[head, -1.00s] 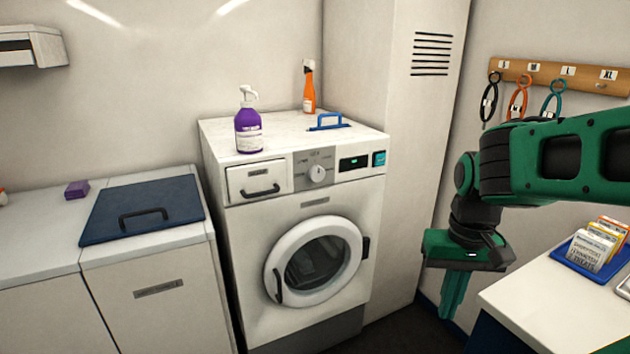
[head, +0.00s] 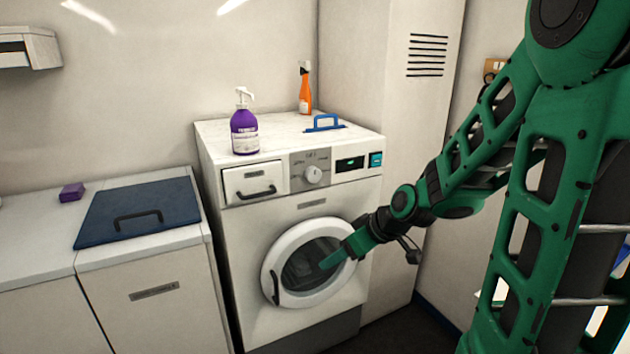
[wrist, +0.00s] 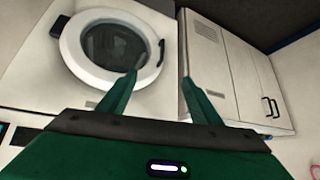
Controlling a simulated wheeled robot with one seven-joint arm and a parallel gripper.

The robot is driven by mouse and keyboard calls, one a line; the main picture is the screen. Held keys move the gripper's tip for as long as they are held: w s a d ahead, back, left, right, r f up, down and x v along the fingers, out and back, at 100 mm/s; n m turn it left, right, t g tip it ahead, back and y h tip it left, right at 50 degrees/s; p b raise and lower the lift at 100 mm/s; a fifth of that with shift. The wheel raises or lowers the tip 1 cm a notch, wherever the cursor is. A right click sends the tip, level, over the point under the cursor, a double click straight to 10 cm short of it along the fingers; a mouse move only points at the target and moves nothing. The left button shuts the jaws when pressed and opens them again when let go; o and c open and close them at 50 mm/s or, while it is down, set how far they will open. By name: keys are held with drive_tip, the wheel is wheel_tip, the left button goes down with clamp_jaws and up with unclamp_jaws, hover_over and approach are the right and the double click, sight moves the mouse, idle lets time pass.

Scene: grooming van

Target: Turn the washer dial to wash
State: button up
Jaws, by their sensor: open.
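The washer (head: 230,250) is a white front-loader with a round door (head: 268,262), which looks shut. Its dial (head: 313,174) is a white round knob on a grey panel, between the detergent drawer (head: 252,182) and a small display (head: 350,163). My gripper (head: 330,262) is in front of the door glass, below and slightly right of the dial. In the wrist view my gripper (wrist: 160,82) has its two green fingers apart with nothing between them. The washer door (wrist: 72,50) shows behind them; the dial is not visible there.
A counter with a blue lid (head: 125,212) is at left. A tall vented cabinet (head: 385,110) stands behind at right.

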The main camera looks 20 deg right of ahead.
drive_tip(key=w+a+r+n+t+y, duration=0.1)
drive_tip(key=w+a+r+t+y, duration=0.15)
drive_tip(key=w, duration=0.35)
drive_tip(key=m+t+h, duration=0.5)
drive_tip(key=t, duration=0.3)
approach(315, 175)
drive_tip(key=w, duration=0.8)
drive_tip(key=shift+w+a+f, duration=0.1)
drive_tip(key=shift+w+a, duration=0.1)
drive_tip(key=shift+w, duration=0.05)
drive_tip(key=c, duration=1)
